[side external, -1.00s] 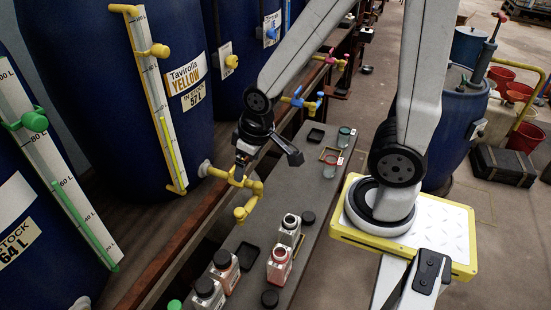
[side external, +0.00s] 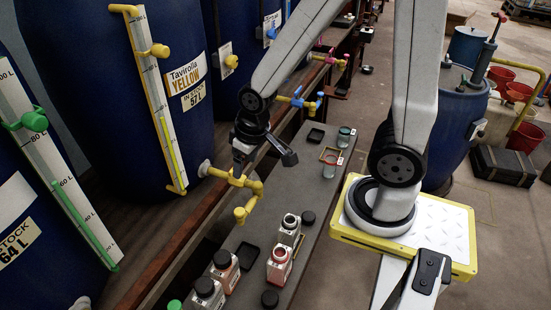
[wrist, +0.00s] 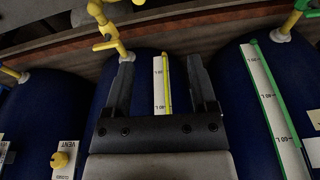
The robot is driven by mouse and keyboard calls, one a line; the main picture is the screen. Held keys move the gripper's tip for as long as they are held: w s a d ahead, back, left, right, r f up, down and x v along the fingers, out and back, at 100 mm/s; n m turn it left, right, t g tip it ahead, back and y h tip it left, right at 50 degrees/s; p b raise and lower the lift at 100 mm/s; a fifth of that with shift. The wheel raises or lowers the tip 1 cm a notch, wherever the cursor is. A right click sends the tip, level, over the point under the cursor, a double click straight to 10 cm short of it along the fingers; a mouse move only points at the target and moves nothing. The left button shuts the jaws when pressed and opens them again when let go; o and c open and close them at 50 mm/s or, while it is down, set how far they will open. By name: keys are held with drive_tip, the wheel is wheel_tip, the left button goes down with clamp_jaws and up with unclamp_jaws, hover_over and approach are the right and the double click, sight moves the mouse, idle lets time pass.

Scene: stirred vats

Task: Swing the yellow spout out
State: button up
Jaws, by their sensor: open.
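The yellow spout (side external: 246,211) hangs from the yellow pipe and valve (side external: 234,178) at the foot of the blue Tavirolla YELLOW vat (side external: 185,120). In the side view its outlet end points down and left, above the edge of the grey bench. In the wrist view the yellow spout fitting (wrist: 109,36) is at the upper left, beyond the left finger. My gripper (side external: 240,170) is just above the yellow valve in the side view; whether it touches cannot be told. In the wrist view my gripper (wrist: 161,60) has its fingers apart with nothing held between them.
The grey bench (side external: 303,210) carries several bottles (side external: 280,264), a dark tray (side external: 246,254) and a glass in a red-brown ring (side external: 330,158). A wooden rail (side external: 165,255) runs along the vats.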

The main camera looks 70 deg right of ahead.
drive_tip(key=w+d+f+m+g, duration=0.2)
drive_tip(key=w+d+f+m, duration=0.3)
drive_tip(key=w+f+m, duration=0.25)
drive_tip(key=m+g, duration=0.3)
drive_tip(key=m, duration=0.6)
approach(248, 204)
drive_tip(key=f, duration=0.1)
drive_tip(key=shift+s+a+f+m, duration=0.1)
drive_tip(key=shift+s+f+m, duration=0.25)
drive_tip(key=shift+f, duration=0.1)
drive_tip(key=shift+f, duration=0.15)
drive_tip(key=shift+x, duration=3.75)
drive_tip(key=shift+c, duration=0.2)
clamp_jaws()
